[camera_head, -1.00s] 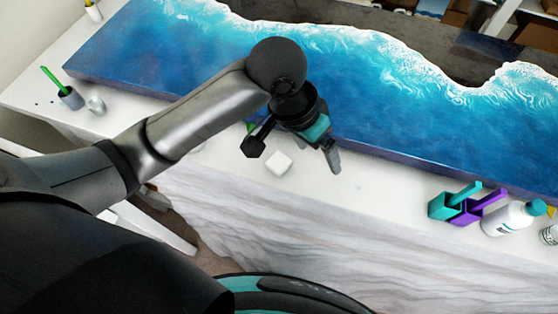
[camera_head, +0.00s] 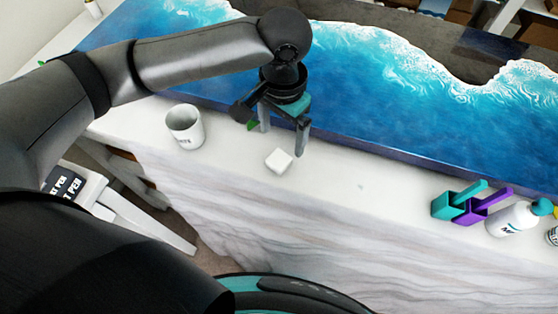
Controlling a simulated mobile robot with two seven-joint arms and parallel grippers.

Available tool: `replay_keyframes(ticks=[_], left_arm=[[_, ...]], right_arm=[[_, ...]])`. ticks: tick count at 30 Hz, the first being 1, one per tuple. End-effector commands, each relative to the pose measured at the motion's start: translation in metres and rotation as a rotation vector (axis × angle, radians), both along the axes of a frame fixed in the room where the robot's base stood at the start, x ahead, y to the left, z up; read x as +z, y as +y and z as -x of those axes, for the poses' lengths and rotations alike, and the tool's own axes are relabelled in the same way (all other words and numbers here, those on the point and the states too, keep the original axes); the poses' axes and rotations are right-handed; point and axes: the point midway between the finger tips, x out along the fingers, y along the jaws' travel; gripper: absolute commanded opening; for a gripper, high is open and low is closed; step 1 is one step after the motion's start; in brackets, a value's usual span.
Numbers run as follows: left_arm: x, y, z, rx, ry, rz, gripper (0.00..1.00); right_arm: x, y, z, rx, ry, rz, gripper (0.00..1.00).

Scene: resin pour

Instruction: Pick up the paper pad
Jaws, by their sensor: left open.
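A small white block (camera_head: 279,160), which looks like the paper pad, lies on the white tabletop near its front edge. My left gripper (camera_head: 284,138) is open and empty, pointing down just behind and above the white block. Its two fingers are apart and I see no contact with the block. My right gripper is not in view.
A white mug (camera_head: 186,127) stands to the left of the block. The blue and white resin slab (camera_head: 390,110) lies behind. The tabletop (camera_head: 365,185) between is clear.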

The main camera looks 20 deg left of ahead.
Motion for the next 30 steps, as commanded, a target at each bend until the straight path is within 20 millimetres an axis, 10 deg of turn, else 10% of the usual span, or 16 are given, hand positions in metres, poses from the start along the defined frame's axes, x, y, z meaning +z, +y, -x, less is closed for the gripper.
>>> replay_keyframes(ticks=[19,30], left_arm=[[-0.077,0.005,0.005,-0.001,0.0,-0.001,0.93],[-0.082,0.005,0.004,-0.002,-0.004,-0.001,0.87]], right_arm=[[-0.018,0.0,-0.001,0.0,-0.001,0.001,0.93],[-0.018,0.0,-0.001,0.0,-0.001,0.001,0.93]])
